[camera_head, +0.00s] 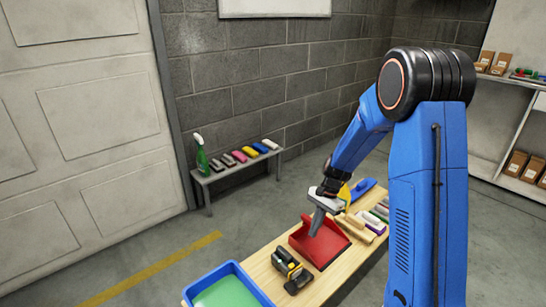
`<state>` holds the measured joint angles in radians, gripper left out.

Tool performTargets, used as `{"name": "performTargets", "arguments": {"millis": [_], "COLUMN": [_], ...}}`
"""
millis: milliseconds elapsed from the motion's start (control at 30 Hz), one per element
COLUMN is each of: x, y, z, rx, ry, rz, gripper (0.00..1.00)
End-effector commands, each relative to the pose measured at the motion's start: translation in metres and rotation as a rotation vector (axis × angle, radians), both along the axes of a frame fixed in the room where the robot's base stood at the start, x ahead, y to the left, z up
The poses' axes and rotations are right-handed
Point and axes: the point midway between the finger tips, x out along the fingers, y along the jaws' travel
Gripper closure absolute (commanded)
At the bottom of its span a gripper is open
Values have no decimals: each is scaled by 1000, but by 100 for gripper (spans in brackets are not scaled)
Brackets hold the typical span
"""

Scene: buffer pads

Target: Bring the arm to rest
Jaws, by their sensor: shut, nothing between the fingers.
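My blue arm (428,190) rises at the right of the head view and bends down toward the wooden bench. My gripper (315,222) hangs above the red dustpan-like tray (320,243) on the bench. Its fingers are together with nothing seen between them. I cannot tell whether the fingertips touch the red tray.
The wooden bench (262,273) holds a blue bin (240,270) with green inside, dark block-like items (291,270) and several brushes (375,218). A small grey bench (240,168) with a green spray bottle (202,157) stands by the wall. Shelves (500,115) stand at right. Floor at left is clear.

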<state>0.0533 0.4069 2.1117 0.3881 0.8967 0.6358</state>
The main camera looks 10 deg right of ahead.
Motion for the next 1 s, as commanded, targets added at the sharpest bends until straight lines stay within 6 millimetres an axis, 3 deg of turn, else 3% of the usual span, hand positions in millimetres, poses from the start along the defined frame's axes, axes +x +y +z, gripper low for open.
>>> {"name": "performTargets", "arguments": {"millis": [167, 467, 1000], "x": [-7, -34, -97], "y": [-1, -4, -11], "z": [19, 74, 156], "rx": [-4, -24, -79], "ry": [-33, -135, -309], "rz": [34, 147, 355], "gripper": [100, 100, 100]}}
